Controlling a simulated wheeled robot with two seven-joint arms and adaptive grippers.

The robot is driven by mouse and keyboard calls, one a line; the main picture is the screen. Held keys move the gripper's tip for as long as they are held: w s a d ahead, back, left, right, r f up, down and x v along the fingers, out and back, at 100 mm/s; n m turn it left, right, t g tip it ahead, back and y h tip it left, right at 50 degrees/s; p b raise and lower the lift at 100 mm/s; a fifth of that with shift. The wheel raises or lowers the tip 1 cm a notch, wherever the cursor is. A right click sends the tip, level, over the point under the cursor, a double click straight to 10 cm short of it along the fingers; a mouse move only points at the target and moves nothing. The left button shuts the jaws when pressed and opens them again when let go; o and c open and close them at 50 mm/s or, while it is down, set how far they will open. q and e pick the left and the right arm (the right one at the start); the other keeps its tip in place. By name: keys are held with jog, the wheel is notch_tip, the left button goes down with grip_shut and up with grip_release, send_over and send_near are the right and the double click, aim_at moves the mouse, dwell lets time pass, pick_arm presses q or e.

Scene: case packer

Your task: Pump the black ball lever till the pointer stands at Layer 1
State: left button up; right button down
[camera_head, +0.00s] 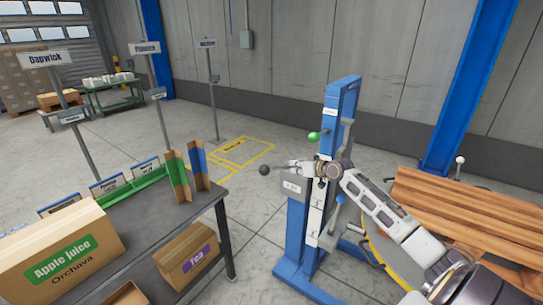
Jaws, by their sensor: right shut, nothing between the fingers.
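The black ball (265,169) of the lever sticks out to the left of a blue lifting column (341,110). My right gripper (302,163) reaches in from the right in front of the column. Its fingers are shut and empty, and they point left toward the ball, a short way from it. Whether they touch the lever rod cannot be told. A white layer scale (315,214) with numbers runs down the column below my wrist. Its upper part and the pointer are hidden or too small to read. My left gripper is out of view.
A green ball lever (313,136) sits above my gripper and a blue ball lever (340,199) below it. A dark table (205,196) with cartons and dividers stands at left. Brown wooden boards (470,205) lie at right. Floor between table and column is clear.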

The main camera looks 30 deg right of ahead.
jog(key=s+a+r+n+g+y+p, duration=0.3)
jog(key=s+a+r+g+y, duration=0.2)
jog(key=s+a+r, duration=0.25)
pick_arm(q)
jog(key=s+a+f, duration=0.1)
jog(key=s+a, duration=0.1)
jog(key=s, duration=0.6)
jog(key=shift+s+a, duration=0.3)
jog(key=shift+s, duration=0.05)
pick_arm(e)
notch_tip(320, 180, up, 10)
jog(key=w+d, duration=0.1)
jog(key=d, duration=0.1)
jog(key=shift+w+d+t+y, duration=0.15)
jog(key=shift+d+t+y, duration=0.15)
jog(key=shift+d+y, duration=0.1)
jog(key=shift+w+a, duration=0.1)
jog(key=shift+a, duration=0.05)
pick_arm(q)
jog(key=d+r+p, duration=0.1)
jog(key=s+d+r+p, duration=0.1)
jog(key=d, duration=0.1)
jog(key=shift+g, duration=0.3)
pick_arm(e)
jog(key=s+f+x, duration=0.2)
jog(key=x, duration=1)
jog(key=shift+w+a+f, duration=0.15)
jog(key=shift+w+a, duration=0.1)
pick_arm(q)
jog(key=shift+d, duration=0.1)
